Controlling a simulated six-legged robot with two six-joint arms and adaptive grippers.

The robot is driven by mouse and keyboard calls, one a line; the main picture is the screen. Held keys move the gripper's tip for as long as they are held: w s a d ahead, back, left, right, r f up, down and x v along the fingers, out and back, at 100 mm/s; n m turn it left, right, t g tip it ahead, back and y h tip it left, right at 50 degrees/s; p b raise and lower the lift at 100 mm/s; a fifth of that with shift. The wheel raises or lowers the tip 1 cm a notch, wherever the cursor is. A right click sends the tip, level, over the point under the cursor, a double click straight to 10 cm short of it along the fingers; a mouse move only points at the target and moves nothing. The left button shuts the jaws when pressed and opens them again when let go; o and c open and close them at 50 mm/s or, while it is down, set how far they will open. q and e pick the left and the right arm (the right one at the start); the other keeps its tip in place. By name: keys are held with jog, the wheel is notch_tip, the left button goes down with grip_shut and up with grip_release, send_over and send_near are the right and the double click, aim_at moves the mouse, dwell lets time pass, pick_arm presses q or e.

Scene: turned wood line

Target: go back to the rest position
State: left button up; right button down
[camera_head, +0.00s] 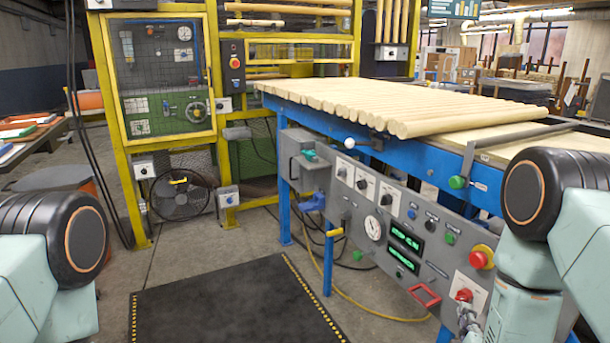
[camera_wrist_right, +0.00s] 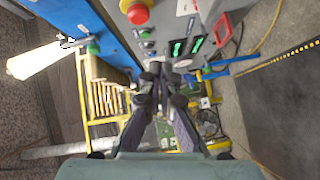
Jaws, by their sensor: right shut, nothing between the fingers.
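In the right wrist view the fingers of my right gripper (camera_wrist_right: 158,72) are together and hold nothing. Of my left arm only a link shows at the left edge of the head view; its gripper is out of the picture.
A blue-framed table (camera_head: 425,158) carries a row of turned wooden rods (camera_head: 375,105). A yellow-framed machine (camera_head: 160,80) stands behind. A black mat (camera_head: 235,305) lies on open floor.

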jog(key=s+a+f+m+g+y, duration=0.25)
jog(key=s+f+m+g, duration=0.2)
jog(key=f, duration=0.25)
jog(key=s+a+f+m+g+y, duration=0.2)
jog(key=s+a+f+m+g, duration=0.15)
jog(key=s+f, duration=0.3)
jog(key=s+a+f+m+g, duration=0.1)
jog(key=s+g, duration=0.1)
jog(key=s, duration=0.4)
jog(key=s+a+f+m+g+y, duration=0.1)
jog(key=s+a+f+g, duration=0.1)
jog(key=s, duration=0.5)
jog(key=s+a+f+m+g+y, duration=0.1)
jog(key=s+a+f+g, duration=0.1)
jog(key=s, duration=0.5)
jog(key=shift+m+g, duration=0.4)
jog(key=shift+g, duration=0.5)
jog(key=shift+s, duration=0.1)
